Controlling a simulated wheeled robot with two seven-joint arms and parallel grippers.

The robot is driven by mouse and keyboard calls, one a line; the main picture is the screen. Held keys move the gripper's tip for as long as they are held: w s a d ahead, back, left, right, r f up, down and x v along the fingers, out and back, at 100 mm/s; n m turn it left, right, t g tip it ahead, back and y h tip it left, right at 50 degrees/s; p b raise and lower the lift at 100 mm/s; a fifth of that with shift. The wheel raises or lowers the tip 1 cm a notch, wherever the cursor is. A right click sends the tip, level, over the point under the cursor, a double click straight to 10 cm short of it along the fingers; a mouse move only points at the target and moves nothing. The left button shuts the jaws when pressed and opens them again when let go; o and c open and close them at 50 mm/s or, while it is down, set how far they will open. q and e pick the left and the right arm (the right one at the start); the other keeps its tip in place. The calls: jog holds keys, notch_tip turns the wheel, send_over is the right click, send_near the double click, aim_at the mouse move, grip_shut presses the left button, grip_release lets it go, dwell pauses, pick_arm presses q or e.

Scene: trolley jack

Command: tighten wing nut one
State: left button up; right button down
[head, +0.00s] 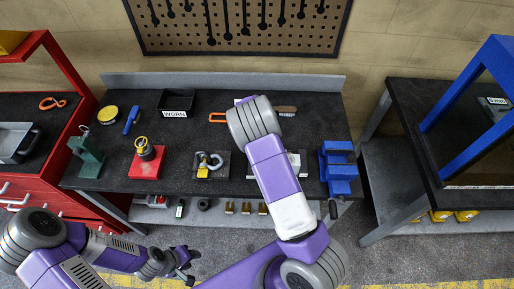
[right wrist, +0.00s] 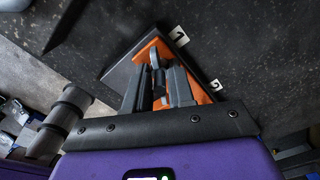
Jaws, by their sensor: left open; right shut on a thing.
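In the right wrist view an orange plate (right wrist: 204,94) lies on a dark base, with white tags "1" (right wrist: 179,37) and "2" (right wrist: 215,85) beside it. A grey wing nut (right wrist: 155,58) stands on the plate near tag 1. My right gripper (right wrist: 157,80) is shut on this wing nut, one finger on each side; the fingers hide its lower part. No nut shows by tag 2. In the head view my right arm covers its own gripper and the plate. My left gripper (head: 188,269) is open and empty, low in front of the bench.
The black bench (head: 115,178) carries a WORN bin (head: 177,103), a red block (head: 147,163), a green stand (head: 86,153), a shackle (head: 209,161) and a blue vise (head: 338,168). A red cart stands left, and a dark table with a blue frame (head: 465,85) right.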

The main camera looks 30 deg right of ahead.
jog(key=m+p, duration=0.1)
jog(key=m, duration=0.1)
jog(key=m+p, duration=0.1)
jog(key=m, duration=0.1)
jog(key=m+p, duration=0.1)
jog(key=m, duration=0.1)
jog(key=shift+w+d+r, duration=0.1)
jog(key=shift+w+r, duration=0.05)
jog(key=shift+r, duration=0.1)
jog(key=m+p, duration=0.2)
jog(key=m, duration=0.3)
jog(key=shift+m, duration=0.4)
jog(key=c, duration=1.1)
grip_release()
jog(key=shift+o, duration=0.7)
jog(key=shift+f, duration=0.15)
notch_tip(320, 180, up, 8)
jog(key=shift+f, duration=0.2)
